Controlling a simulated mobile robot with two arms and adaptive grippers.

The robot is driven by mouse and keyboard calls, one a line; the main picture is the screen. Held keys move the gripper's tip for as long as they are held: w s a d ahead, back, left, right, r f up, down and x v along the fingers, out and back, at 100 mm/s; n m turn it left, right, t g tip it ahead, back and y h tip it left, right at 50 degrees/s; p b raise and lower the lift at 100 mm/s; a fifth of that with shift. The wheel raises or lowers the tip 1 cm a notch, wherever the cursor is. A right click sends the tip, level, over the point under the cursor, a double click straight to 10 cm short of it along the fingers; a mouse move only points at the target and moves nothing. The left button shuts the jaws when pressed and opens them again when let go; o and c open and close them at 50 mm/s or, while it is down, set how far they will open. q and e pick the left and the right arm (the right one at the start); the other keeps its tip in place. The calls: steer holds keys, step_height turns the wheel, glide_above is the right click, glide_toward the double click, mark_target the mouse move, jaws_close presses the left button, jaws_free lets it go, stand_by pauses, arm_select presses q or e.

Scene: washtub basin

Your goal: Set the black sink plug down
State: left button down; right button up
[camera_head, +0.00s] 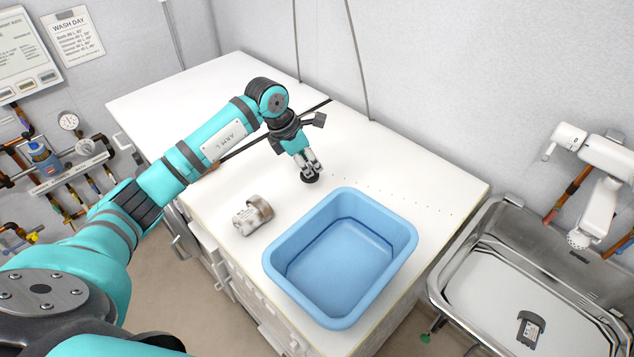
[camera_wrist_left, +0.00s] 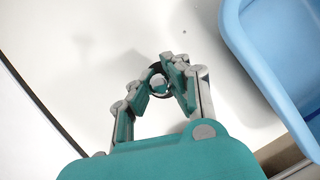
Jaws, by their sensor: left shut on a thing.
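My left gripper (camera_head: 309,172) points down over the white counter, behind the blue washtub in the head view. It is shut on the black sink plug (camera_head: 310,179), a small dark disc below the fingertips. In the left wrist view the plug's dark rim (camera_wrist_left: 154,68) shows just beyond and between the fingertips of the left gripper (camera_wrist_left: 158,84), which hide part of it. The plug is at or very close to the counter; I cannot tell if it touches. My right gripper is in neither view.
The blue washtub (camera_head: 404,222) stands just in front of the plug, apart from it. A grey-white metal cylinder (camera_head: 250,217) lies to the left. A steel sink (camera_head: 464,247) with a dark labelled object (camera_head: 530,329) is at right. The counter left of the gripper is clear.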

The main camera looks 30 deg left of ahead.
arm_select(q)
step_height(320, 180, down, 3)
steer(key=shift+s+f+p, duration=0.1)
steer(key=shift+s+p, duration=0.05)
steer(key=shift+p, duration=0.2)
steer(key=shift+f, duration=0.4)
step_height(320, 180, down, 3)
steer(key=shift+p, duration=0.55)
steer(key=shift+f, duration=0.1)
steer(key=shift+f+b, duration=0.2)
steer(key=shift+b, duration=0.1)
steer(key=c, duration=1.4)
jaws_free()
steer(key=shift+r, duration=0.1)
steer(key=shift+o, duration=0.2)
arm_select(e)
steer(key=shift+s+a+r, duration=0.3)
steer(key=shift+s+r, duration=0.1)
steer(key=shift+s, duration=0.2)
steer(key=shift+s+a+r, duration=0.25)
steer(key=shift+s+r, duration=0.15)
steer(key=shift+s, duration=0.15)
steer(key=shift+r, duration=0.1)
